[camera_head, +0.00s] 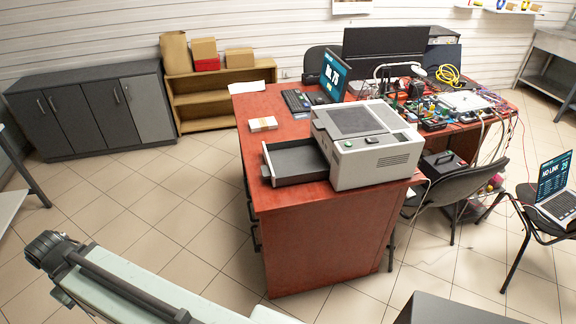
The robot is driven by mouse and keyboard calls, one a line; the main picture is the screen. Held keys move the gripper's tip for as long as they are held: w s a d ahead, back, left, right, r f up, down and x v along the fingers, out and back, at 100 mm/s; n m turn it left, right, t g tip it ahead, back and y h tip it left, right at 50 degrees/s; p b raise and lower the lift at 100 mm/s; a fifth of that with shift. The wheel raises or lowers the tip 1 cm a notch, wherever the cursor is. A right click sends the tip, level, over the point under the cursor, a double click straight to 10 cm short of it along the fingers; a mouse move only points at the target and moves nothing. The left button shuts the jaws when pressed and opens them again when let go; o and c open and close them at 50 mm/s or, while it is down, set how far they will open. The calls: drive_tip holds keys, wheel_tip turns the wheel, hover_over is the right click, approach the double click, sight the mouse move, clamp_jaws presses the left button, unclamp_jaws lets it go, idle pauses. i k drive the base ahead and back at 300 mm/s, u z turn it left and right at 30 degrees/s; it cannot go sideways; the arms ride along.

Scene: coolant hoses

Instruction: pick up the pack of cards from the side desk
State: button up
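A small white and tan box (263,124), which may be the pack of cards, lies flat on the red desk (295,215). It is near the desk's left edge, behind the open drawer of a grey machine. It is too small to read any marking. My pale green arm crosses the lower left of the head view, with a dark round joint at its far end. No gripper fingers show, so I cannot see whether the gripper is open or shut. The arm is well apart from the box, over the floor.
The grey printer-like machine (367,143) has its drawer (296,161) pulled out toward the left. A keyboard (296,101) and laptop (334,75) stand behind. Chairs (455,187) and hanging cables crowd the right. Tiled floor left of the desk is clear.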

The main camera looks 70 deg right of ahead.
sight(262, 124)
drive_tip(key=z, duration=2.05)
drive_tip(key=k, duration=0.65)
drive_tip(key=u, duration=0.55)
drive_tip(key=i, duration=1.1)
drive_tip(key=u, duration=0.9)
drive_tip(key=i, duration=1.6)
drive_tip(key=z, duration=0.1)
